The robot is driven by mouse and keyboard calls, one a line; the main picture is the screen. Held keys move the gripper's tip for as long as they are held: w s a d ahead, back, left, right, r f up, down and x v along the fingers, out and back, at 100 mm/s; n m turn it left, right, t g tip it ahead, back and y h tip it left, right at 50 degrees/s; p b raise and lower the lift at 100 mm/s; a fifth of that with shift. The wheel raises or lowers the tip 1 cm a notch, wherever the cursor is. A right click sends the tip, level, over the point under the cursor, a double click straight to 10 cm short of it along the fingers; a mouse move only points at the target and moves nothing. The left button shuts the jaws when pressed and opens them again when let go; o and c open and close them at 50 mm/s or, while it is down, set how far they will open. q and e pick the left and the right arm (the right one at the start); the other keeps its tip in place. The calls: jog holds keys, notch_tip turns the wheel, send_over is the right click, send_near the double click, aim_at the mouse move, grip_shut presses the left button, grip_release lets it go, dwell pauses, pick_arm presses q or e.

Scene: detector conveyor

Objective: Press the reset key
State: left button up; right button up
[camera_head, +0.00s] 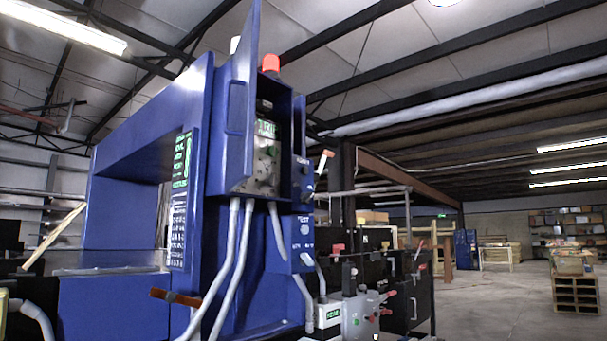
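The blue detector machine (221,170) stands close in front of me, with an arch on its left. A blue door (238,110) stands open on its upper control cabinet. Inside is a grey key panel (264,163) with a green display that seems to read "TRIP" and dark round knobs or keys below it. The door and cabinet edge hide part of this panel. I cannot tell which key is the reset key; the labels are too small. Neither of my grippers shows in this view.
A red beacon (271,64) tops the cabinet. Small blue boxes (303,240), grey conduits (229,270) and an orange-brown handle (175,298) are on the machine. A grey box with coloured knobs (359,314) stands lower right. Open floor (500,305) lies at the right, with pallets (577,293).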

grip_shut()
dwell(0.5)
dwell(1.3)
